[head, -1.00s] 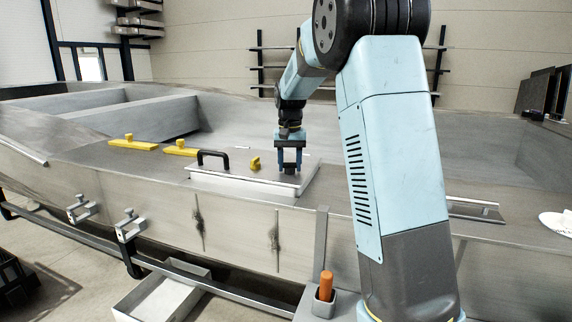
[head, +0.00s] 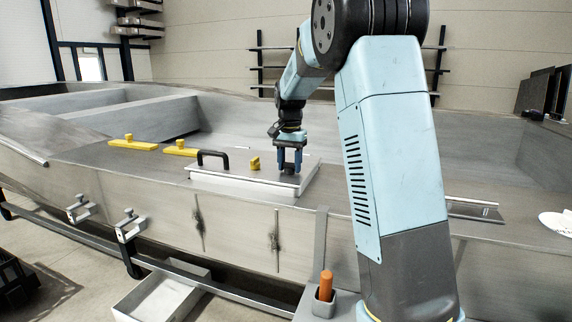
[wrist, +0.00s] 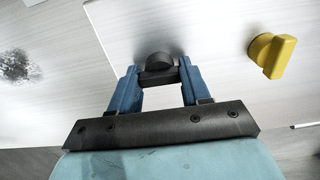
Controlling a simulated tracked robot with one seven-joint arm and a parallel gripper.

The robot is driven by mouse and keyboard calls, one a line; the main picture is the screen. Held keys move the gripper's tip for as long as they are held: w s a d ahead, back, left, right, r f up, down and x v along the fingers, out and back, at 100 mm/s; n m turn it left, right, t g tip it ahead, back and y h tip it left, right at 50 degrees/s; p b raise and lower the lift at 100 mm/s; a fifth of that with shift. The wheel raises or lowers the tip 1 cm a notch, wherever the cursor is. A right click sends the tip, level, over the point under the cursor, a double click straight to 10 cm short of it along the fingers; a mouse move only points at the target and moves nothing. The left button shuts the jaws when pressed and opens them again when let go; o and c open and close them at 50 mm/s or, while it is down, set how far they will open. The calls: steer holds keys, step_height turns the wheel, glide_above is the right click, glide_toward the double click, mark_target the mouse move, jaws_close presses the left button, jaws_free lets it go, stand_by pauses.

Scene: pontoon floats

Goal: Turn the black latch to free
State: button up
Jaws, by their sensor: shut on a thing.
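The black latch (wrist: 159,62) has a round knob and a short dark bar, and sits by the edge of the pale hatch lid in the wrist view. My gripper (wrist: 157,80) points down with its two blue fingers shut on the latch, one on each side. In the head view my gripper (head: 289,170) stands at the right part of the hatch lid (head: 225,180).
A black handle (head: 213,154) rises from the lid's left part. Two yellow pieces (head: 132,144) (head: 181,150) lie on the deck further left. An orange-handled tool (head: 326,285) stands in a holder in front. The deck around the lid is mostly clear.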

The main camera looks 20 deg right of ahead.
steer(key=shift+w+a, duration=0.1)
steer(key=o, duration=1.1)
steer(key=shift+c, duration=0.2)
step_height(320, 180, up, 14)
steer(key=shift+f, duration=0.15)
